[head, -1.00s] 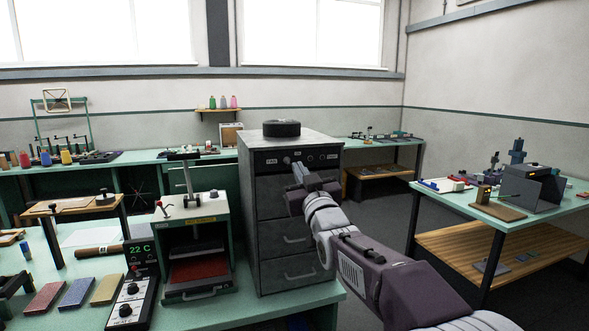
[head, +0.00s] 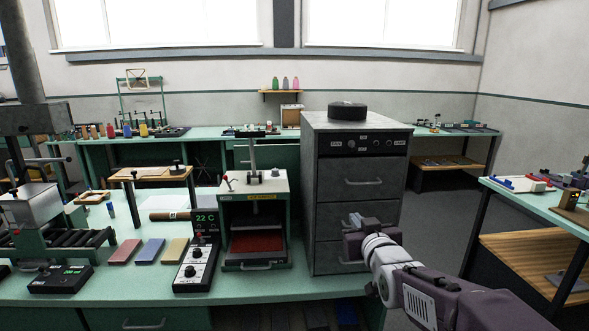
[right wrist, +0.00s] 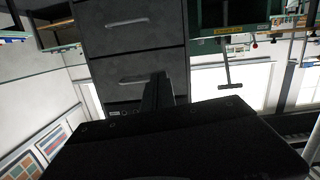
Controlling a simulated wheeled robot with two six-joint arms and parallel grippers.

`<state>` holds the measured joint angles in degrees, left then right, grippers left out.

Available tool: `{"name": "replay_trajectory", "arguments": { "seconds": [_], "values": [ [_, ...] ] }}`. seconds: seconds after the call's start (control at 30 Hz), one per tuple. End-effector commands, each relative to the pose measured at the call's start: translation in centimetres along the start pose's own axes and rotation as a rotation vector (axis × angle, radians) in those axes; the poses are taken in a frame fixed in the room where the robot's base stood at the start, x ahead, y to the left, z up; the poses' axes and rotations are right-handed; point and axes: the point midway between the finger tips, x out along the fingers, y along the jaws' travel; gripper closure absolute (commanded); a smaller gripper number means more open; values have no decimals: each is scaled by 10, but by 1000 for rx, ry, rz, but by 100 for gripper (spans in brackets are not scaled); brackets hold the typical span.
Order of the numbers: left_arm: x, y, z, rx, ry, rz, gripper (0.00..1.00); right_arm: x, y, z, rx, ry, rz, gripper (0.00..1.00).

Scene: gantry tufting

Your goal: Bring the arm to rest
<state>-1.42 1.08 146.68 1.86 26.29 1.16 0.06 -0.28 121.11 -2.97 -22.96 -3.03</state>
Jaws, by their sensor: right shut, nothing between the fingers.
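My right gripper (head: 366,222) is in the head view, in front of the lower drawers of a grey cabinet (head: 360,185). Its fingers are shut with nothing between them. In the right wrist view the shut gripper (right wrist: 158,88) points at the cabinet's drawer fronts (right wrist: 130,45), which appear upside down. I cannot tell the exact gap between the fingertips and the cabinet. My left gripper is not in view.
A green bench (head: 150,290) holds a small press with a red bed (head: 255,243), a control box (head: 197,262) reading 22 C, and colored blocks (head: 150,250). A black round object (head: 347,111) sits on the cabinet. Another table (head: 530,205) stands at the right.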

Motion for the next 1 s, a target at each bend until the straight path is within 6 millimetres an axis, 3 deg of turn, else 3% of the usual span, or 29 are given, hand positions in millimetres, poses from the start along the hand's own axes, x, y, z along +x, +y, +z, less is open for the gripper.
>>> {"name": "replay_trajectory", "arguments": {
  "seconds": [0.03, 0.13, 0.2, 0.3, 0.4, 0.5, 0.6, 1.0],
  "values": [
    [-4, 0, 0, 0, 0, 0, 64, -6, -7, 45, 13, -137, -14, 100],
    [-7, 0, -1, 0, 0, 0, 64, -35, -18, 135, 37, -418, -34, 100],
    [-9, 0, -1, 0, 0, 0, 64, -68, -25, 193, 57, -617, -44, 100],
    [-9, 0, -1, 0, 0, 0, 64, -124, -33, 260, 80, -881, -53, 100],
    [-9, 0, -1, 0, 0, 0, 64, -177, -38, 302, 102, -1095, -54, 100],
    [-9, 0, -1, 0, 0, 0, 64, -216, -41, 322, 118, -1242, -52, 100],
    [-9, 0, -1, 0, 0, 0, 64, -234, -42, 328, 127, -1319, -51, 100],
    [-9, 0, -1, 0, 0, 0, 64, -237, -42, 328, 130, -1331, -49, 100]
  ]
}}
